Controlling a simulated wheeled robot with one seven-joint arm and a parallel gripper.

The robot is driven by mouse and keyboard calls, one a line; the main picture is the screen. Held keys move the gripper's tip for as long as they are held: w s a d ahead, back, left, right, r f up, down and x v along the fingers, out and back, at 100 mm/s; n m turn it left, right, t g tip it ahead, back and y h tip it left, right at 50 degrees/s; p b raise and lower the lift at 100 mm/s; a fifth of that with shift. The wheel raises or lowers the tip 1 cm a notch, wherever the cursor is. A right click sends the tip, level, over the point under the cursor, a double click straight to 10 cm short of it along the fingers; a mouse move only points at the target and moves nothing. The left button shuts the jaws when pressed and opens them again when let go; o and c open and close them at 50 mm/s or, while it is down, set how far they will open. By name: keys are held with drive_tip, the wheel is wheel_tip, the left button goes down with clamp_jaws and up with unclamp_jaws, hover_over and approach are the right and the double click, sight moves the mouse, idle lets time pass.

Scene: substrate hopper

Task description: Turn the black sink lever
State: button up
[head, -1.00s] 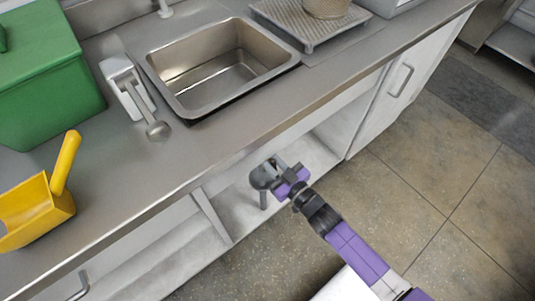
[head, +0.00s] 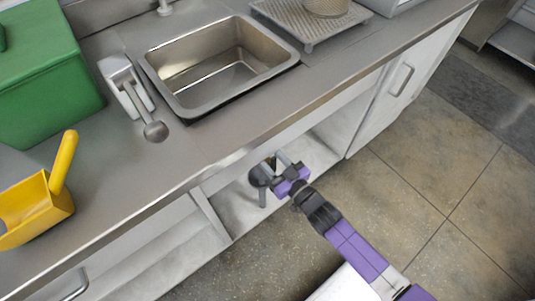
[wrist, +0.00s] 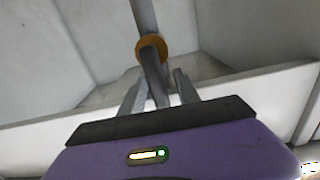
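The black lever (wrist: 154,75) shows in the wrist view as a dark bar sloping down from a brass-coloured ring (wrist: 150,48) on a grey vertical pipe (wrist: 144,15). My gripper (wrist: 158,90) has its two fingers apart, one on each side of the lever. A narrow gap shows on the right side; contact on the left cannot be told. In the head view my gripper (head: 278,163) reaches under the counter edge, beside a grey rounded fitting (head: 261,176) with a short pipe below it. The lever cannot be clearly made out there.
The counter edge (head: 225,163) runs just above my gripper. The sink basin (head: 220,70) is above and behind it. A divider (head: 211,213) stands left in the open cabinet, and a white door (head: 385,105) is on the right. The floor in front is clear.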

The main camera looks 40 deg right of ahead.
sight(276, 164)
drive_tip(key=shift+s, duration=3.9)
drive_tip(key=shift+w, duration=0.1)
drive_tip(key=s+a+r+g+p, duration=0.1)
drive_tip(key=s+a+r+p, duration=0.1)
drive_tip(key=s+r, duration=0.5)
drive_tip(key=s+a+r+g+p, duration=0.1)
drive_tip(key=s+r+p, duration=0.3)
drive_tip(key=s+r, duration=0.4)
drive_tip(key=s+a+r+g+p, duration=0.1)
drive_tip(key=s+a+r+p, duration=0.2)
drive_tip(key=s+r, duration=0.4)
drive_tip(key=shift+s+a+r+p, duration=0.25)
drive_tip(key=shift+a+r+p, duration=0.15)
drive_tip(key=shift+r, duration=2.15)
